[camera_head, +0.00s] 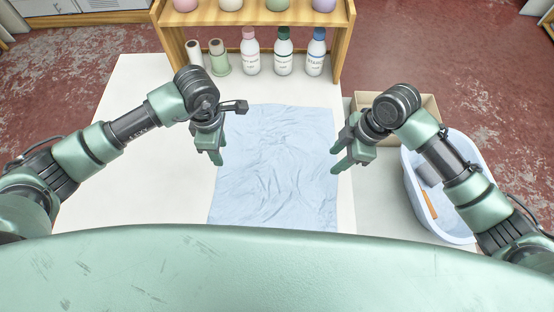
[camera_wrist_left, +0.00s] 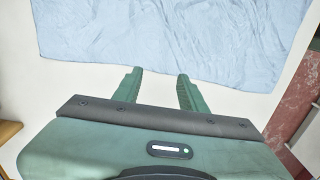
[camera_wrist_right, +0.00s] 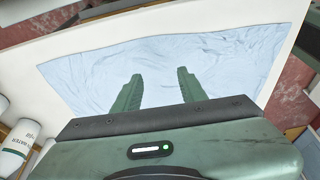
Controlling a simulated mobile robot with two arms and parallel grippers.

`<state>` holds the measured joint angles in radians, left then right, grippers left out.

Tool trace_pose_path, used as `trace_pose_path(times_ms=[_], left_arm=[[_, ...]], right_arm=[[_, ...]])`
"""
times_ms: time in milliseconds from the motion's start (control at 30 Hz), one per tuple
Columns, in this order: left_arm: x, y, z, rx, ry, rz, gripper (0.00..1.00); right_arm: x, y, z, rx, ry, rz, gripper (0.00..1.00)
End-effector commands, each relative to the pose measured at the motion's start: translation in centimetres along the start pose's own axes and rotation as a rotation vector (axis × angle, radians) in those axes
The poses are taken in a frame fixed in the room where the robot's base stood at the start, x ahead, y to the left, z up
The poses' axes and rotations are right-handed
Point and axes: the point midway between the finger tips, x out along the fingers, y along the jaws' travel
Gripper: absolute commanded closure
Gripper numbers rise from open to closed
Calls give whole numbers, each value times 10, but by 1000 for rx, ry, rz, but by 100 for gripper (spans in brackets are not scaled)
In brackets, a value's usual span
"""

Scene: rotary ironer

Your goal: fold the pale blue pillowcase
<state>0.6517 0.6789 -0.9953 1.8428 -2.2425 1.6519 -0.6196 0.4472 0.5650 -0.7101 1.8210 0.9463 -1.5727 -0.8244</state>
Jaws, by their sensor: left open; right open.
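The pale blue pillowcase (camera_head: 275,170) lies spread out and wrinkled on the white table, roughly rectangular. My left gripper (camera_head: 217,160) is open and empty at the pillowcase's left edge in the head view. In the left wrist view the pillowcase (camera_wrist_left: 180,35) lies beyond its two fingers (camera_wrist_left: 158,88). My right gripper (camera_head: 336,164) is open and empty at the pillowcase's right edge. In the right wrist view its fingers (camera_wrist_right: 158,90) show in front of the pillowcase (camera_wrist_right: 215,62). Neither gripper holds the cloth.
A wooden shelf (camera_head: 160,35) stands at the back, with several bottles (camera_head: 283,55) and two rolls below it. At the right are a cardboard box (camera_head: 428,105) and a pale blue basket (camera_head: 455,222) with items inside. The white table (camera_head: 130,95) is bare to the left.

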Motion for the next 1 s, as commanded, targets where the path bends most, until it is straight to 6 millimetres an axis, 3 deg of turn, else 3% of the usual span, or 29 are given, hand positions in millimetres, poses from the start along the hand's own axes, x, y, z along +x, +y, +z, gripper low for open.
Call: trace_pose_path(times_ms=[200, 400, 1000], left_arm=[[36, -1, 0, -1, 1, -4, 58], [58, -1, 0, -1, 0, -1, 58], [67, 0, 0, 0, 0, 0, 58]], right_arm=[[35, -1, 10, 3, 1, -2, 58], [56, 0, 17, 2, 0, 0, 58], [64, 0, 20, 1, 0, 1, 58]])
